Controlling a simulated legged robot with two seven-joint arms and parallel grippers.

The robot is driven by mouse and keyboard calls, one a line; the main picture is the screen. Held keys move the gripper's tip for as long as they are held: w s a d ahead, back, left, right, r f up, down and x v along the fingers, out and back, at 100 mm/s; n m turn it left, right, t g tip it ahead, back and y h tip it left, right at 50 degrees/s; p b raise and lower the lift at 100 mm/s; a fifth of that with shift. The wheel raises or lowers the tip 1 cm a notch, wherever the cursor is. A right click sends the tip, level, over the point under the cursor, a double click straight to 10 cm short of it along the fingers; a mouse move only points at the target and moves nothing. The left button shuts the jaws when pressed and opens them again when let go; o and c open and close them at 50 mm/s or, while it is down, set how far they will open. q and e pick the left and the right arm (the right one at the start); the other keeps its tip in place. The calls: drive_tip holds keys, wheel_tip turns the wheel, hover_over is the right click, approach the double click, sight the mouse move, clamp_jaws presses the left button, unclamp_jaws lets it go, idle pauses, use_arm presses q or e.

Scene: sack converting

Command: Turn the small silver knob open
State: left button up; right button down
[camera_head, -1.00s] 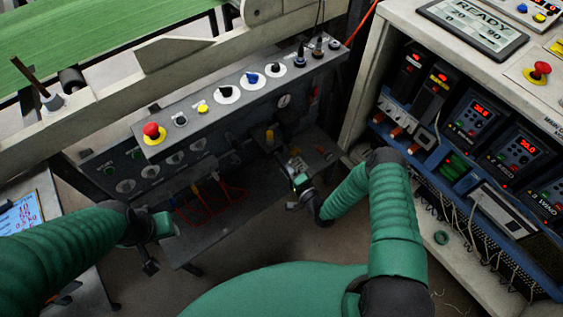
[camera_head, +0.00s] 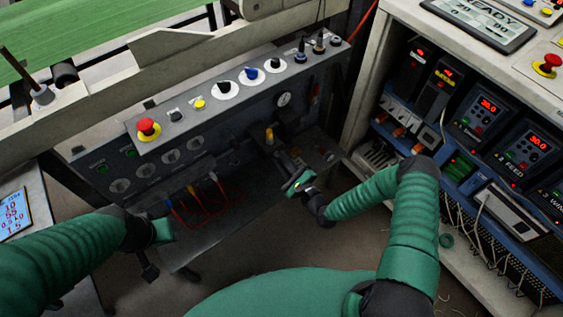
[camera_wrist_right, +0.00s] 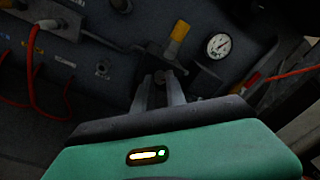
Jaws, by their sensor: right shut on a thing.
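The small knob (camera_wrist_right: 159,76) shows in the right wrist view as a small dark, dull metal piece between my fingertips. My right gripper (camera_wrist_right: 158,88) is shut on it, with one finger on each side. In the head view my right gripper (camera_head: 281,158) reaches to the lower right of the grey control panel, and the knob is too small and dark to make out there. My left gripper (camera_head: 150,268) hangs low in front of the panel's left part, apart from it. Its jaws are too dark to read.
A yellow-handled valve (camera_wrist_right: 179,38) and a round gauge (camera_wrist_right: 218,46) sit just beyond the knob. A red emergency button (camera_head: 148,128) tops the panel. A controller cabinet (camera_head: 455,185) stands close right of my right arm.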

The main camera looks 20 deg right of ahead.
drive_tip(key=m+b, duration=0.2)
drive_tip(key=m, duration=0.1)
drive_tip(key=m+b, duration=0.2)
drive_tip(key=m, duration=0.2)
drive_tip(key=m+b, duration=0.2)
drive_tip(key=m, duration=0.2)
drive_tip(key=shift+d+f+g, duration=0.15)
drive_tip(key=shift+f+g, duration=0.2)
drive_tip(key=shift+g, duration=0.05)
idle(0.3)
drive_tip(key=c, duration=1.4)
unclamp_jaws()
drive_tip(key=shift+o, duration=0.2)
drive_tip(key=shift+r, duration=0.15)
